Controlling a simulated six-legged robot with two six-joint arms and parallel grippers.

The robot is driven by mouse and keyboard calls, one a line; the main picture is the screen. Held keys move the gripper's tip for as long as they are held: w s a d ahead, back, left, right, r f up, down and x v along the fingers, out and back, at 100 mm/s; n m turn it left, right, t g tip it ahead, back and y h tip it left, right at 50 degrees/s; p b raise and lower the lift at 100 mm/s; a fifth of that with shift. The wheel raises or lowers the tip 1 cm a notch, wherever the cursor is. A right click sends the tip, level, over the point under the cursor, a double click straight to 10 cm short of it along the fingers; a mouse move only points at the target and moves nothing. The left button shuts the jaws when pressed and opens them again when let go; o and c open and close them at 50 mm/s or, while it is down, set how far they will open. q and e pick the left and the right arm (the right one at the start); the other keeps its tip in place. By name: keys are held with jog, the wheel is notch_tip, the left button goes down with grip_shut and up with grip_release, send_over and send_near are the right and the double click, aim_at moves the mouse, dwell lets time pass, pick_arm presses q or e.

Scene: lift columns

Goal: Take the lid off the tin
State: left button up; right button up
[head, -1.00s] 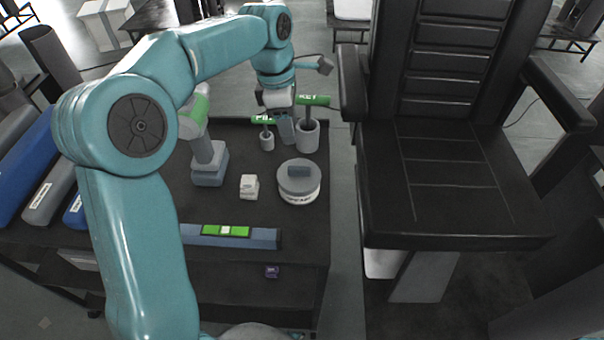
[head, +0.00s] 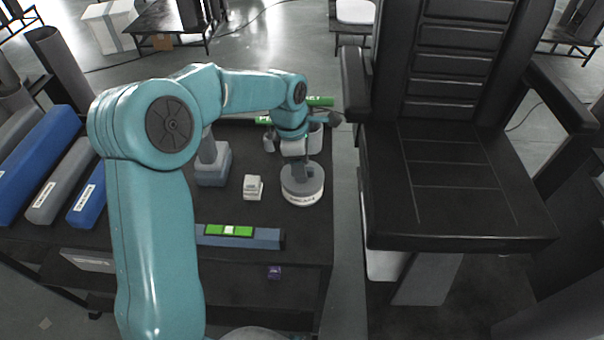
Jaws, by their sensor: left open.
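The tin (head: 303,198) stands upright on the dark table near its right edge, with a pale side and printed lettering. Its grey round lid (head: 313,183) sits on top. The raised block handle on the lid is now mostly hidden by my left gripper (head: 299,170). My left gripper points down right over the lid, open, with its fingertips at the handle. I cannot tell whether they touch it. My right gripper is not in view.
A small white block (head: 252,187) and a grey stand (head: 213,168) are left of the tin. Grey cups with green-headed tools (head: 320,101) stand behind. A black chair (head: 450,190) stands to the right.

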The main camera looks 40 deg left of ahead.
pick_arm(q)
grip_shut()
notch_tip(320, 180, up, 20)
jog(key=p, duration=0.2)
dwell(0.3)
